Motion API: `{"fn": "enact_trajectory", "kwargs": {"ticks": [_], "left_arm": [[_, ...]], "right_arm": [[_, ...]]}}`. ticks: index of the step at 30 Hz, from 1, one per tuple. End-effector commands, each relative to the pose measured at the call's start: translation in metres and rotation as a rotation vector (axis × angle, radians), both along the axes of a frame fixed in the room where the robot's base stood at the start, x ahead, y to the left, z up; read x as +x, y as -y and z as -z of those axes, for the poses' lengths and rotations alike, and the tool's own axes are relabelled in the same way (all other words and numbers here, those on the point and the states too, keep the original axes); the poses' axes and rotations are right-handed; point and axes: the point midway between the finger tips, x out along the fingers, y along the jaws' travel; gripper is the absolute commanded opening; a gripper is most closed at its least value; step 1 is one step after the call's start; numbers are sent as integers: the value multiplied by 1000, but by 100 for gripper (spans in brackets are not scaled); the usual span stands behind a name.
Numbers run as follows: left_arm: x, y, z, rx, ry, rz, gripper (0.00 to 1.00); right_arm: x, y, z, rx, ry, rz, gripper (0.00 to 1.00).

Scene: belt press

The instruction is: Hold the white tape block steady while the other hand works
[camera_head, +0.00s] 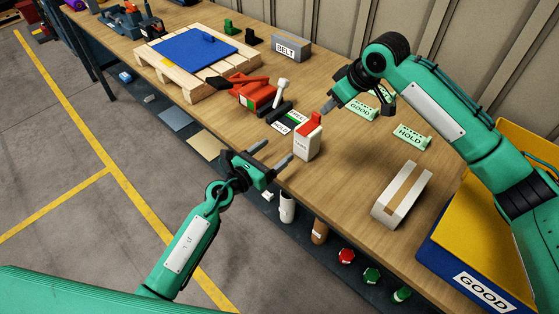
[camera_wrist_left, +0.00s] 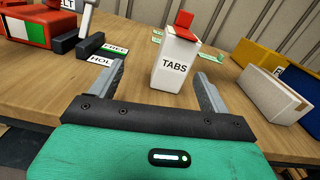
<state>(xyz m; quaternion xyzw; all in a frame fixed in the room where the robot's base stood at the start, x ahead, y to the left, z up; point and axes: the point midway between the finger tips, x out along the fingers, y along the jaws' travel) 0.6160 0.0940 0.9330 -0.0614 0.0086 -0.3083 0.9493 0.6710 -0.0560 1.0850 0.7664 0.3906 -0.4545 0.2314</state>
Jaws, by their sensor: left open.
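A white block labelled TABS (camera_head: 303,144) with a red piece on top (camera_head: 311,123) stands upright near the table's front edge. In the left wrist view the block (camera_wrist_left: 174,66) appears ahead, between the finger lines. My left gripper (camera_head: 277,153) is open and empty, just in front of the block, its fingers pointing at it. My right gripper (camera_head: 329,106) is above and just behind the red top, pointing down-left; its jaw gap is not clear. A white box with a tan stripe (camera_head: 402,195) lies further right.
A yellow and blue GOOD bin (camera_head: 440,255) stands at the right. Red tool (camera_head: 255,92), small HOLD and FREE labels, green tags (camera_head: 411,137) and a BELT box (camera_head: 291,47) lie around. A pallet with a blue sheet (camera_head: 190,48) is at the back left.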

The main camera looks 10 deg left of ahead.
Motion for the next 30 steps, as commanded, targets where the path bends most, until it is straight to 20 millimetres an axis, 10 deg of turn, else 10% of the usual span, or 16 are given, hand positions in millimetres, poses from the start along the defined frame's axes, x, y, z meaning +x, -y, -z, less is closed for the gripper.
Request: {"fn": "enact_trajectory", "kwargs": {"ticks": [11, 30], "left_arm": [[-14, 29, 7, 114, 56, 0, 80], [77, 94, 6, 110, 54, 0, 80]], "right_arm": [[0, 0, 0, 0, 0, 0, 36], [0, 0, 0, 0, 0, 0, 36]]}}
